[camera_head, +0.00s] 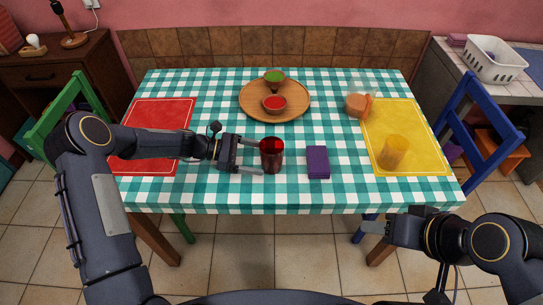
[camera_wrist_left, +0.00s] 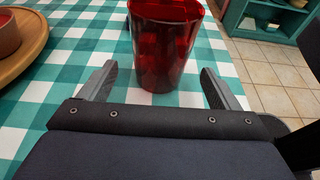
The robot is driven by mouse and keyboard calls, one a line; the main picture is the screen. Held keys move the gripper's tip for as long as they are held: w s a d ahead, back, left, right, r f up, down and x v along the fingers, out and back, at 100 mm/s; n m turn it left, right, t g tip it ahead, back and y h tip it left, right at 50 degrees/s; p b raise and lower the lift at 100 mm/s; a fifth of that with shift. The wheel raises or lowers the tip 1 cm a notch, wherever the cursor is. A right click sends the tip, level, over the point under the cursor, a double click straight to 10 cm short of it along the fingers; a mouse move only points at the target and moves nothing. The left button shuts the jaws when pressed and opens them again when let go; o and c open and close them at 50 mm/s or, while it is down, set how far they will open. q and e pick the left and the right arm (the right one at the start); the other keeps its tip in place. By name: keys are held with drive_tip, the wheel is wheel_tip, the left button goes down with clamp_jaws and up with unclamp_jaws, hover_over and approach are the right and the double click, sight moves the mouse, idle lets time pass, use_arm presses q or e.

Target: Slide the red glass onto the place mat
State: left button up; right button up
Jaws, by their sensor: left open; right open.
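The red glass (camera_head: 271,156) stands upright near the middle of the checked tablecloth, towards the front edge. My left gripper (camera_head: 258,158) is open, its fingers pointing right at the glass. In the left wrist view the red glass (camera_wrist_left: 165,45) stands just ahead, between the lines of the two open fingers (camera_wrist_left: 160,85); I cannot tell whether they touch it. A red place mat (camera_head: 158,115) lies at the left of the table, partly under my left arm. A yellow place mat (camera_head: 415,130) lies at the right. My right gripper (camera_head: 372,228) is open and empty, off the table's front right.
A purple box (camera_head: 318,162) lies just right of the glass. A yellow glass (camera_head: 394,152) stands on the yellow mat. A round wooden tray (camera_head: 250,104) with two bowls is behind. The cloth between red mat and glass has no objects besides my arm.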

sight(149, 164)
use_arm(q)
drive_tip(key=shift+b+x, duration=0.6)
drive_tip(key=shift+x, duration=1.55)
drive_tip(key=c, duration=0.8)
drive_tip(key=shift+w+a, duration=0.2)
drive_tip(key=shift+a, duration=5.65)
drive_tip(key=shift+w+a+b, duration=0.1)
drive_tip(key=shift+a+b, duration=0.6)
drive_tip(key=shift+a, duration=3.65)
drive_tip(key=shift+w+a+b, duration=0.1)
drive_tip(key=shift+a+b, duration=0.95)
drive_tip(key=shift+a, duration=3.35)
drive_tip(key=shift+w+a+b, duration=0.15)
drive_tip(key=shift+a+b, duration=1.4)
drive_tip(key=shift+a, duration=2.8)
